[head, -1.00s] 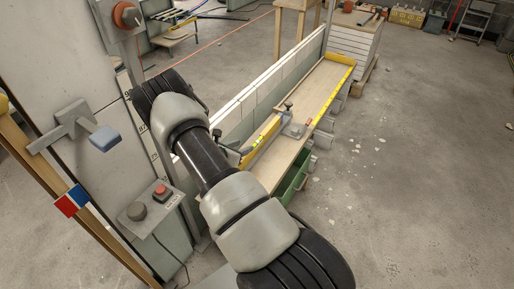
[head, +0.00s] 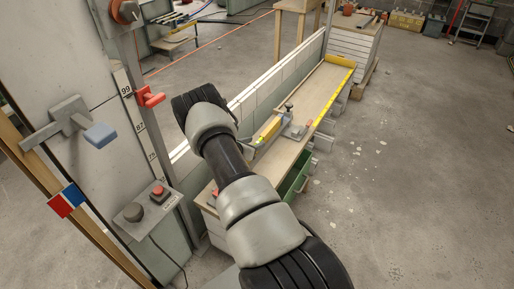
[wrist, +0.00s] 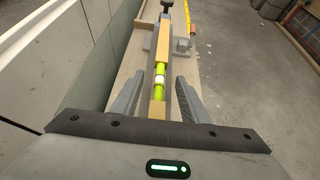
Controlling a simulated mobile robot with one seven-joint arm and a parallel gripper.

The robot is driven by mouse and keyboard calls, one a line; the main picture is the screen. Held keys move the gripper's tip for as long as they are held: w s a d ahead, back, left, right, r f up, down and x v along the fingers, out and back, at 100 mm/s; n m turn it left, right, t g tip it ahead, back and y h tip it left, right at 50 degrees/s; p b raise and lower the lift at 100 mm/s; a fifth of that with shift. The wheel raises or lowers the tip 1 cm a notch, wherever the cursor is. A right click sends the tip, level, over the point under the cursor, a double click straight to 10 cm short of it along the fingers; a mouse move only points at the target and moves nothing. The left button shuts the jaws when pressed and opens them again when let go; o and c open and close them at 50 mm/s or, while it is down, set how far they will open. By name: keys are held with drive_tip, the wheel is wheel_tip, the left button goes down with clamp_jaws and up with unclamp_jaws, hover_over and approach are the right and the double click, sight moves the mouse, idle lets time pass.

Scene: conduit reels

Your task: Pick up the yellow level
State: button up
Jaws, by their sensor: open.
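The yellow level (wrist: 163,48) lies lengthwise ahead of my gripper in the wrist view, with a bright green vial near its close end. My gripper (wrist: 158,82) is open, with one grey finger on each side of the level's near end. I cannot tell whether either finger touches it. In the head view the level (head: 270,127) shows on the long bench, its near part hidden behind my arm.
The level lies on a narrow wooden bench (head: 318,92) along a low panelled wall. A grey clamp-like fixture (head: 295,131) stands close to the level's right side. A yellow measuring strip (head: 329,110) runs along the bench's right edge. Open floor lies to the right.

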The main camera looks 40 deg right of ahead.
clamp_jaws()
drive_tip(key=shift+r, duration=0.1)
